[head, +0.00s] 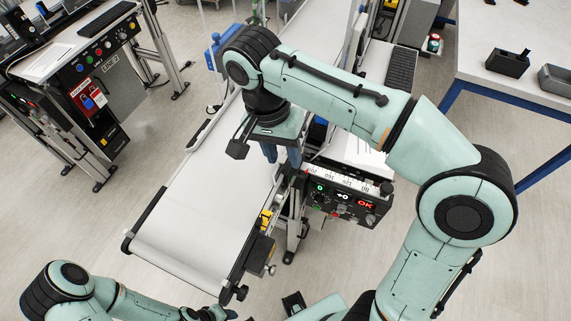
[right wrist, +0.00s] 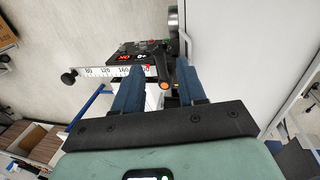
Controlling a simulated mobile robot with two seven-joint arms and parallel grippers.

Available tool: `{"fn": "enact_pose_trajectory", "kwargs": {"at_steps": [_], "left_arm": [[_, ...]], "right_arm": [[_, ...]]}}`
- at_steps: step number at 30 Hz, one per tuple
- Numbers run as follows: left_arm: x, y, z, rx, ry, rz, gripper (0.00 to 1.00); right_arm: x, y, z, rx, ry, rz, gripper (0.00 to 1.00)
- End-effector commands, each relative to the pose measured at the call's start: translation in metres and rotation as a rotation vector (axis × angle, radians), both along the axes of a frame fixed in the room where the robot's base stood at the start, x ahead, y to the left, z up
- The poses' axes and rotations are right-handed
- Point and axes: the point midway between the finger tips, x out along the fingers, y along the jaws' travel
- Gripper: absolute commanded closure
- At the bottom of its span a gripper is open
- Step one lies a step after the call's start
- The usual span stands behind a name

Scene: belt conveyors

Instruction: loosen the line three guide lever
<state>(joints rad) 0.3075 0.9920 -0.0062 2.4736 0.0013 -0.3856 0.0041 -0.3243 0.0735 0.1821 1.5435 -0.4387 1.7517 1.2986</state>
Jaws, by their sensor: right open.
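My right gripper (head: 281,155) reaches down from above at the right edge of the white belt, beside the scale and panel. In the right wrist view its two blue fingers (right wrist: 158,68) are apart. A dark lever with an orange end (right wrist: 164,82) shows between them in the picture; I cannot tell whether either finger touches it. In the head view the gripper and arm hide this lever. A white number scale (right wrist: 115,71) lies beside it. My left arm enters at the bottom left; its gripper is not visible.
The panel (head: 345,202) with lit readouts, one reading OK, stands close to the right gripper. The white belt (head: 200,205) is bare. A control desk (head: 95,55) stands at the left, and a table with dark bins (head: 508,63) at the right.

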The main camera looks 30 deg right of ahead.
Motion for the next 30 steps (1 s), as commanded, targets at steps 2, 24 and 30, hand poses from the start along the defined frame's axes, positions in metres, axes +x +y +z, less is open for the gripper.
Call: {"fn": "enact_pose_trajectory", "kwargs": {"at_steps": [2, 24, 30], "left_arm": [[-0.003, 0.000, -0.006, 0.000, 0.003, 0.000, 0.57], [-0.005, 0.000, -0.009, 0.001, 0.005, -0.001, 0.57], [-0.005, 0.000, -0.009, 0.001, 0.005, -0.001, 0.57]], "right_arm": [[-0.002, -0.002, -0.014, -0.001, 0.003, -0.001, 0.59], [-0.004, -0.004, -0.031, 0.000, 0.000, 0.000, 1.00], [-0.005, -0.005, -0.030, 0.000, 0.000, 0.011, 1.00]]}}
